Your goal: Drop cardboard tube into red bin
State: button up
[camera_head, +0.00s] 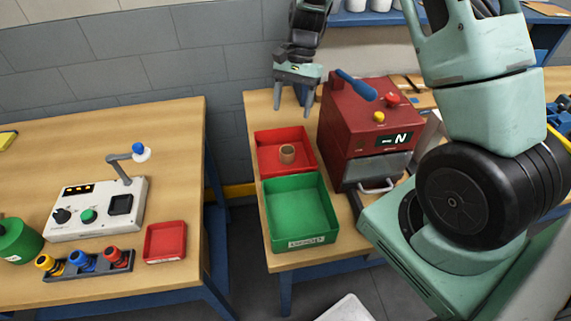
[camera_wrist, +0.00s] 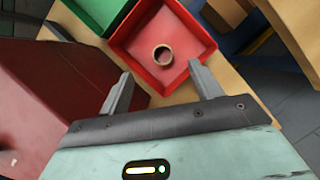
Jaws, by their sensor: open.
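The cardboard tube (camera_head: 287,154) is a short brown ring standing inside the red bin (camera_head: 264,137). In the wrist view the tube (camera_wrist: 162,54) shows its round open end, and it sits near the middle of the red bin (camera_wrist: 199,33). My gripper (camera_head: 293,106) is open and empty, above and behind the red bin in the head view. In the wrist view my gripper (camera_wrist: 160,85) has its two fingers spread apart, with the tube seen beyond the gap between them. The fingers are clear of the tube.
A green bin (camera_head: 297,212) adjoins the red bin at the front. A red machine (camera_head: 365,135) with a blue lever stands close to the right. The left table holds a control box (camera_head: 97,208), colored plugs (camera_head: 84,263) and a small red tray (camera_head: 165,242).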

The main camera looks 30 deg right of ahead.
jog(key=b+v, duration=0.1)
jog(key=v, duration=0.7)
jog(key=shift+s+a, duration=0.1)
jog(key=s+a+r+n+h+b, duration=0.1)
jog(key=s+a+n, duration=0.4)
jog(key=a, duration=0.4)
jog(key=s+a+r+n+h, duration=0.1)
jog(key=s+a+n, duration=0.4)
jog(key=a, duration=0.4)
jog(key=s+a+n+t, duration=0.1)
jog(key=s+a+n, duration=0.1)
jog(key=s, duration=0.4)
jog(key=s+a+f+n, duration=0.1)
jog(key=s+a+n, duration=0.1)
jog(key=s+n, duration=0.2)
jog(key=s+a+n+t+h+b, duration=0.1)
jog(key=s+a+n, duration=0.1)
jog(key=s, duration=0.6)
jog(key=shift+f+n+t, duration=0.3)
jog(key=shift+f+n, duration=0.05)
jog(key=shift+n, duration=0.25)
